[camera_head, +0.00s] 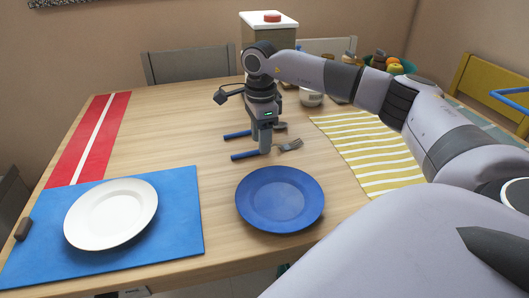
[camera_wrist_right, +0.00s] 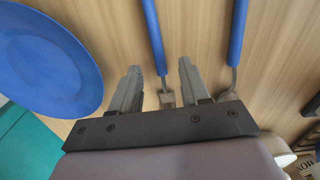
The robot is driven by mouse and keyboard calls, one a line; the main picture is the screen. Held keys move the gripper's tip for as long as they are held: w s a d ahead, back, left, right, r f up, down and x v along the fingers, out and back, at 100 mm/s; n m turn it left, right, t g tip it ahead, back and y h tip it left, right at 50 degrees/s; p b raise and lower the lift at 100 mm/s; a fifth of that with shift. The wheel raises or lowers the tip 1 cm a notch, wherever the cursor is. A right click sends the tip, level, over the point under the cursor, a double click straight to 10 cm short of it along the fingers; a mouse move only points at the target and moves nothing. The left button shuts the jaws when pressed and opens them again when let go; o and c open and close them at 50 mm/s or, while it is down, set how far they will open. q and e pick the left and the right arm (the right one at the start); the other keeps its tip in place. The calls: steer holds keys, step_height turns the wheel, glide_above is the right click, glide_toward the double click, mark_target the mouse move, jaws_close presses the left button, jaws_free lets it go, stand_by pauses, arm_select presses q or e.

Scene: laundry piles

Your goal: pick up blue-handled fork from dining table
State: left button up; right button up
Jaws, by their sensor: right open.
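The blue-handled fork (camera_head: 245,155) lies flat on the wooden dining table (camera_head: 170,130), just beyond the blue plate, with its metal tines to the right. My right gripper (camera_head: 265,150) points down over it and is open. In the right wrist view the fork's blue handle (camera_wrist_right: 153,35) runs in between the two spread fingers (camera_wrist_right: 160,66). The fork's metal end is partly hidden behind the gripper body. I cannot tell whether the fingers touch it. My left gripper is not in view.
A second blue-handled utensil (camera_head: 237,134) lies parallel just behind the fork; it also shows right of the fingers in the wrist view (camera_wrist_right: 237,30). A blue plate (camera_head: 280,200) is in front. A white plate (camera_head: 110,213) sits on a blue mat (camera_head: 180,240). A yellow-striped cloth (camera_head: 370,150) lies right.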

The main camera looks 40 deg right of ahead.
step_height(320, 180, down, 2)
steer(key=shift+c, duration=0.4)
jaws_close()
steer(key=shift+r, duration=0.1)
